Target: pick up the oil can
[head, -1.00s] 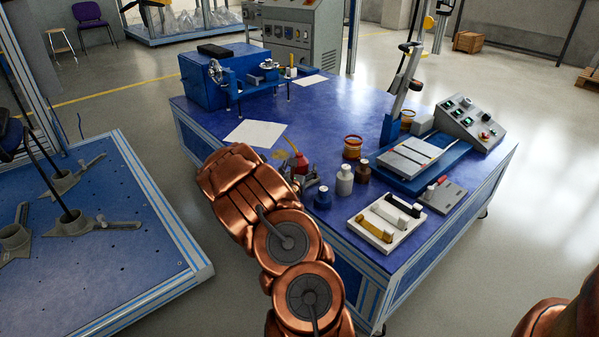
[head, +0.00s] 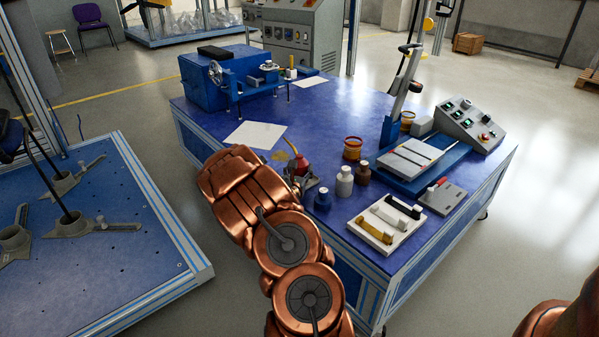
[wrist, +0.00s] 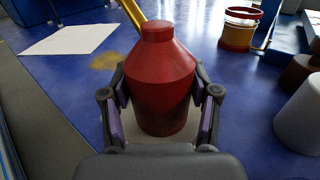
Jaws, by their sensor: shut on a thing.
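The oil can is red with a domed shoulder and a yellow spout. In the wrist view the oil can (wrist: 160,75) stands upright between the two fingers of my gripper (wrist: 160,115). The fingers are shut on its sides. In the head view the oil can (head: 302,165) shows at the near left edge of the blue table (head: 330,108), with its spout slanting up to the left. My gripper (head: 298,182) is partly hidden there by my copper-coloured arm. I cannot tell whether the can's base touches the table.
A white tray (head: 370,232) lies at the front. A paper sheet (head: 255,134) lies behind left.

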